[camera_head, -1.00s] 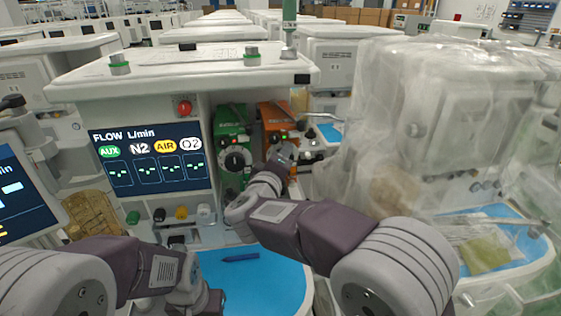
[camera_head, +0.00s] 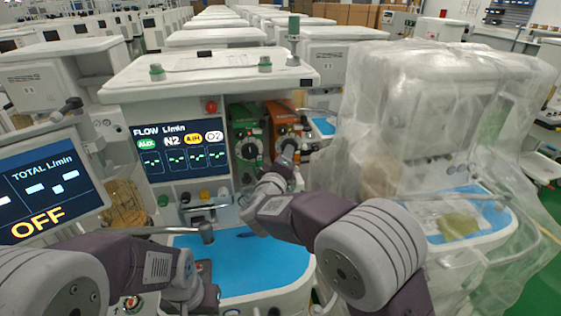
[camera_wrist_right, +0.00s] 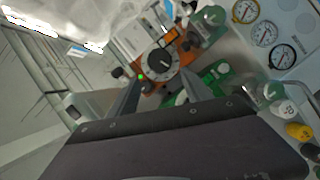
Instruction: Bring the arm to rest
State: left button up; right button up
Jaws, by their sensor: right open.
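My right arm reaches in from the lower right in the head view. Its gripper (camera_head: 288,152) is in front of the orange vaporizer (camera_head: 284,120), beside the green vaporizer (camera_head: 245,138). In the right wrist view, the right gripper (camera_wrist_right: 160,97) has its fingers spread, with the orange vaporizer's dark dial (camera_wrist_right: 161,62) beyond them. I see nothing held, and cannot tell whether a finger touches the vaporizer. My left arm (camera_head: 120,268) is folded low at the left, its gripper end over the blue worktop's left side. Its jaws cannot be made out.
A blue pen (camera_head: 248,235) lies on the blue worktop (camera_head: 265,270). A monitor reading OFF (camera_head: 45,190) stands at the left. A plastic-covered cart (camera_head: 430,130) stands close at the right. More white carts fill the background.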

jog(key=d+r+m+g+h, duration=0.1)
jog(key=d+r+h, duration=0.1)
jog(key=d, duration=1.5)
jog(key=s+f+m+g+y, duration=0.2)
jog(key=s+f+m+g, duration=0.3)
jog(key=s+f, duration=0.7)
jog(key=s+f+m+g+y, duration=0.3)
jog(key=s+f+m+g, duration=0.2)
jog(key=s, duration=1.4)
notch_tip(320, 180, down, 8)
jog(key=g, duration=0.3)
jog(key=shift+a+r+g, duration=0.2)
jog(key=shift+g, duration=0.2)
